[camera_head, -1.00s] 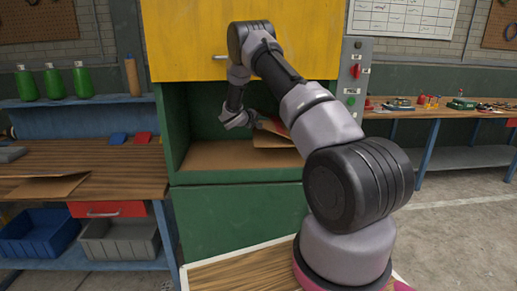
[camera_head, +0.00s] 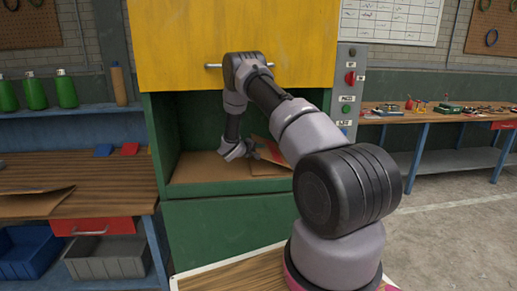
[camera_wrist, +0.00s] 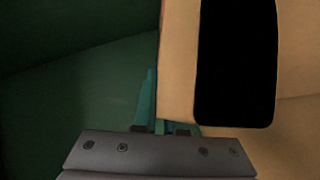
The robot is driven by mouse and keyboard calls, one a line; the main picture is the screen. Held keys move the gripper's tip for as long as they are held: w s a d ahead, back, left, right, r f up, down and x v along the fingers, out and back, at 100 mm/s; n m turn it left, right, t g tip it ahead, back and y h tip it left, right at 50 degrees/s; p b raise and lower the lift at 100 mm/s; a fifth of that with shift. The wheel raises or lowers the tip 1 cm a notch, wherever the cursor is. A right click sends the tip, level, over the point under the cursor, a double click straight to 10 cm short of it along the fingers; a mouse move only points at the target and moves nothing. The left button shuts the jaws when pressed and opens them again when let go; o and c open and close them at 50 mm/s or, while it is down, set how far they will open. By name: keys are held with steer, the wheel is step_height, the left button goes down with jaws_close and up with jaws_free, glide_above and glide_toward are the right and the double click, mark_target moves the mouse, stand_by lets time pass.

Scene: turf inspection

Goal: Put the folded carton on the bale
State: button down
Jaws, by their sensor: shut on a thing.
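The folded carton (camera_head: 268,157) is a flat brown board with a red patch, inside the open bay of the green and yellow machine. It is partly hidden by my arm. My gripper (camera_head: 238,150) is shut on its left edge, low in the bay. In the wrist view the carton (camera_wrist: 178,75) is a tan panel at the right of my gripper (camera_wrist: 165,130), its edge between the teal fingers. The tan bale top (camera_head: 200,168) lies below as the bay's floor. I cannot tell whether the carton touches it.
The bay's green wall (camera_head: 166,135) stands close left of my gripper, and the yellow door (camera_head: 180,50) hangs above. A wooden bench (camera_head: 85,175) at left holds another brown sheet (camera_head: 35,203). A grey switch box (camera_head: 347,85) is at the bay's right.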

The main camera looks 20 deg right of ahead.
steer(key=c, duration=1)
jaws_free()
steer(key=v, duration=1.2)
steer(key=shift+a, duration=0.1)
